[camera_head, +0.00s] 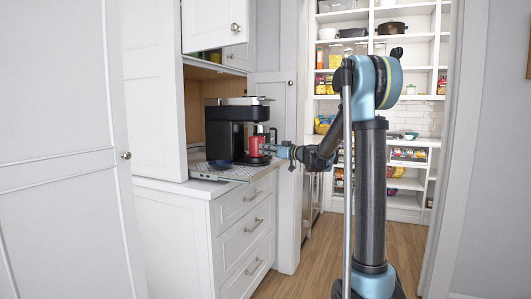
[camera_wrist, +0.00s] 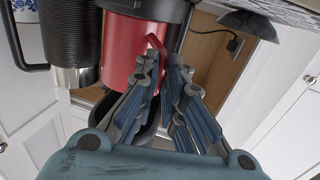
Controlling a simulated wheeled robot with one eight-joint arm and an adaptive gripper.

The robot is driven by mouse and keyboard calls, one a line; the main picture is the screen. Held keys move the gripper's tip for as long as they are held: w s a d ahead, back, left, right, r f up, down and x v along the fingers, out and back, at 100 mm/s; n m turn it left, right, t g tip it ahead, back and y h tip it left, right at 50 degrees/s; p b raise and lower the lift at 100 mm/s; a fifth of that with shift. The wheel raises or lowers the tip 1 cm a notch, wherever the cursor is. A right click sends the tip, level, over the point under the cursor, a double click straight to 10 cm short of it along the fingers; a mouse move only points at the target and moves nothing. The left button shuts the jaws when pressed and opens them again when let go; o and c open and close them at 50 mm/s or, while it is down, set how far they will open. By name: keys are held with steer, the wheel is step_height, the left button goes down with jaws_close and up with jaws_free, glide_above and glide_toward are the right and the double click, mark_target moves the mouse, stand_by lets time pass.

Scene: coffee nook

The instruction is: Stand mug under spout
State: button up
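The red mug (camera_head: 257,146) is at the front of the black coffee machine (camera_head: 224,138), below its overhanging head. In the wrist view, which looks upside down, the mug (camera_wrist: 124,48) is upright, with a dark round part close to its base. I cannot tell whether the mug touches that part. My gripper (camera_head: 277,151) reaches the mug from the right. In the wrist view my gripper's (camera_wrist: 166,68) fingers are close together, with the red handle between their tips. The spout itself is not clearly visible.
A dark blue bowl (camera_head: 219,164) sits left of the mug on a patterned mat (camera_head: 240,173). A ribbed black container (camera_wrist: 68,32) with a silver end stands beside the mug. White cabinet walls (camera_head: 152,92) close in the left side. Drawers (camera_head: 243,226) are below the counter.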

steer(key=o, duration=0.3)
steer(key=shift+o, duration=0.2)
steer(key=v, duration=1.2)
steer(key=s+d+f+m+g+h, duration=0.1)
steer(key=s+f+g+h, duration=0.1)
steer(key=s+f, duration=0.35)
steer(key=s+f+m+g+h, duration=0.1)
steer(key=s+f+m+h, duration=0.15)
steer(key=s, duration=0.65)
steer(key=s+d+f+m+g+h, duration=0.1)
steer(key=s+f+g+h, duration=0.1)
steer(key=s+f, duration=0.45)
steer(key=s+d+f+m+h, duration=0.2)
steer(key=s+d+f+h, duration=0.1)
steer(key=s+d+f, duration=0.2)
steer(key=s+d+f+m+g+h, duration=0.1)
steer(key=s+d+f, duration=0.4)
steer(key=s, duration=0.5)
steer(key=s+d+f+m+g+h, duration=0.1)
steer(key=s+d+f+m+h, duration=0.3)
steer(key=s, duration=0.4)
steer(key=shift+d+f+h, duration=0.35)
steer(key=shift+d+f, duration=0.15)
steer(key=shift+d, duration=0.2)
